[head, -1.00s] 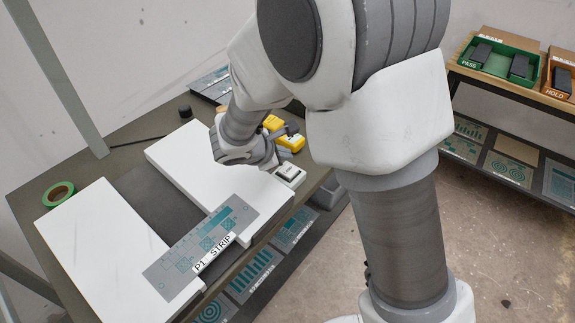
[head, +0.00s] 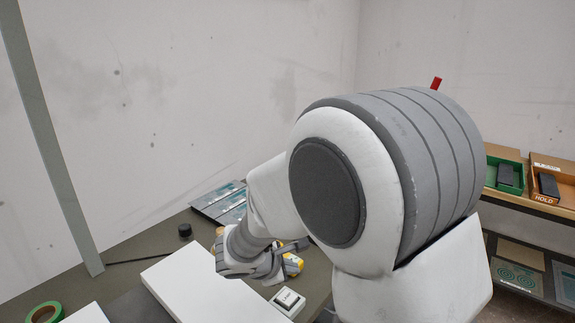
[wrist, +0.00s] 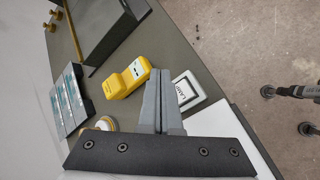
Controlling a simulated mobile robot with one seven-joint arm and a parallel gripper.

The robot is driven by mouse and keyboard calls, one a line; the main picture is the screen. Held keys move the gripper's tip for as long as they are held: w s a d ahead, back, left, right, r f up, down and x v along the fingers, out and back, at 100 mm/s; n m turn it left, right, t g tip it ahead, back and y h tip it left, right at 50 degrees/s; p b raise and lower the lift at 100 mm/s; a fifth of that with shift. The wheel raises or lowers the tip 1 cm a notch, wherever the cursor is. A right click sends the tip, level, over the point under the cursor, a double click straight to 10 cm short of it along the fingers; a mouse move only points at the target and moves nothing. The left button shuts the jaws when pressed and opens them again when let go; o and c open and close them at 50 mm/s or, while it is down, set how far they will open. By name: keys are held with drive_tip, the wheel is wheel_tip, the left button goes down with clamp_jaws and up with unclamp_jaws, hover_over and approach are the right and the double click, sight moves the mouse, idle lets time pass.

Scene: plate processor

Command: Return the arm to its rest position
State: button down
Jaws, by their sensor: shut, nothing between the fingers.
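My gripper (wrist: 159,90) shows in the wrist view with its two grey fingers together and nothing between them. In the head view my gripper (head: 298,245) is partly hidden by my own arm, above the far part of the workbench (head: 135,262). The arm is bent, with its large shoulder filling the middle of the head view. In the wrist view the fingers point between a yellow handheld device (wrist: 127,84) and a small white box (wrist: 188,90). I cannot tell the height of the fingers above the bench.
A green tape roll (head: 42,313) sits at lower left, and a rack of dark plates (head: 218,203) stands behind. Green (head: 505,163) and orange (head: 552,180) trays sit on a shelf at right. A grey post (head: 50,150) rises at left.

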drive_tip(key=s+d+r+m+g+y+p, duration=0.1)
drive_tip(key=s+d+r+m+g, duration=0.2)
drive_tip(key=s+d+r+m, duration=0.9)
drive_tip(key=s+r+m+y, duration=0.2)
drive_tip(key=s+m, duration=0.1)
drive_tip(key=s, duration=0.2)
drive_tip(key=s+d+r+m+t+y+p, duration=0.1)
drive_tip(key=s+r+m+y, duration=0.1)
drive_tip(key=s+m, duration=0.2)
drive_tip(key=shift+s+r, duration=0.35)
drive_tip(key=shift+s, duration=0.9)
drive_tip(key=shift+d, duration=0.1)
